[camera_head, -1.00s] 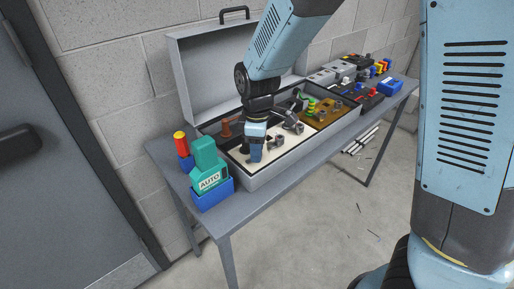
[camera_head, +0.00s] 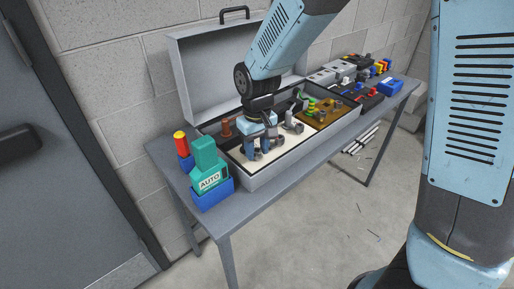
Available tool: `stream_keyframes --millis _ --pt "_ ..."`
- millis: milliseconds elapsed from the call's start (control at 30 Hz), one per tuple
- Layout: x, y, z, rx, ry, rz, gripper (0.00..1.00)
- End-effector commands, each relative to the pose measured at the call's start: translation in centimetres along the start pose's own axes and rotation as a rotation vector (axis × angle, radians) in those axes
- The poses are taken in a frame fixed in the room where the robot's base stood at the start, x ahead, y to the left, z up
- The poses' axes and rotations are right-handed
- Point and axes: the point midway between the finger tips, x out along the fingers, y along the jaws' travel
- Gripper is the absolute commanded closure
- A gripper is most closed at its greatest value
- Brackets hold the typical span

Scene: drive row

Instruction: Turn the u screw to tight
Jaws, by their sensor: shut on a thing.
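My gripper (camera_head: 259,146) points down into the left part of an open grey case (camera_head: 267,180), over its white panel (camera_head: 238,157). Other small grey fittings (camera_head: 292,125) stand on the panel to the right of my gripper. A reddish-brown knob (camera_head: 226,129) stands in the case at the left.
The raised case lid (camera_head: 205,85) stands behind my gripper. Several dark and colored devices (camera_head: 362,75) line the right end.

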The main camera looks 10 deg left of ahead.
Motion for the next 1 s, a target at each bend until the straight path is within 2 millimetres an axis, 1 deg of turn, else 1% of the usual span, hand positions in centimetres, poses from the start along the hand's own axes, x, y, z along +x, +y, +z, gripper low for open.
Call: stream_keyframes --millis 200,500,700,1000 --pt "-0.14 0.08 -0.19 0.197 0.006 0.000 0.91" --pt "-0.15 0.07 -0.21 0.407 0.006 -0.001 0.91" --pt "-0.16 0.06 -0.22 0.488 0.007 -0.001 0.91" --pt "-0.16 0.06 -0.24 0.531 0.007 -0.001 0.91"
